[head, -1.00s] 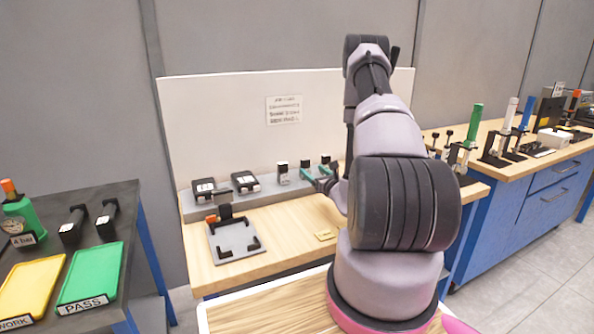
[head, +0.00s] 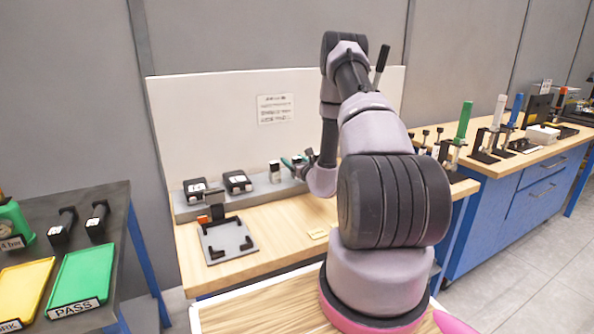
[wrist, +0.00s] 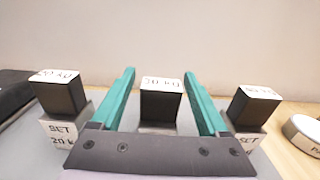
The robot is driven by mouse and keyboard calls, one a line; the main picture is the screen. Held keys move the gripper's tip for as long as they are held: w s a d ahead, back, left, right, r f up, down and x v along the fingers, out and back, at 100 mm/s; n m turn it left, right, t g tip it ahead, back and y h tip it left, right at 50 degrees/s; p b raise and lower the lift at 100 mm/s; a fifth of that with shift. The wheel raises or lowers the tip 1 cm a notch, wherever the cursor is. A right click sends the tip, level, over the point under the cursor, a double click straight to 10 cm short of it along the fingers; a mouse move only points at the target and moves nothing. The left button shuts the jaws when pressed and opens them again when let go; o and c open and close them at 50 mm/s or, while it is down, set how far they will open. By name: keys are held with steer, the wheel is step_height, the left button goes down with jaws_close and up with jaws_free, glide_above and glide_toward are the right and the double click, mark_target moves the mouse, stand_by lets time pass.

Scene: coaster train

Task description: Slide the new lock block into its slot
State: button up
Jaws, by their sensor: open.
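My gripper (wrist: 158,76) is open, with its two green fingers on either side of a black block with a white-labelled top (wrist: 160,104). Gaps show between the fingers and this block. Similar black blocks stand at left (wrist: 60,97) and right (wrist: 250,109) in the wrist view, outside the fingers, above grey stands marked "SET". In the head view my gripper (head: 294,162) is at the grey shelf, just right of a small block (head: 275,171), and my arm hides the shelf's right part. I cannot tell which block is the lock block, or see its slot clearly.
A grey fixture plate (head: 229,240) with black corner stops sits on the wooden bench, left of my arm. Two black labelled units (head: 195,190) (head: 237,182) are on the shelf. A white panel (head: 210,115) rises behind.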

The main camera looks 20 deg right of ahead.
jaws_close()
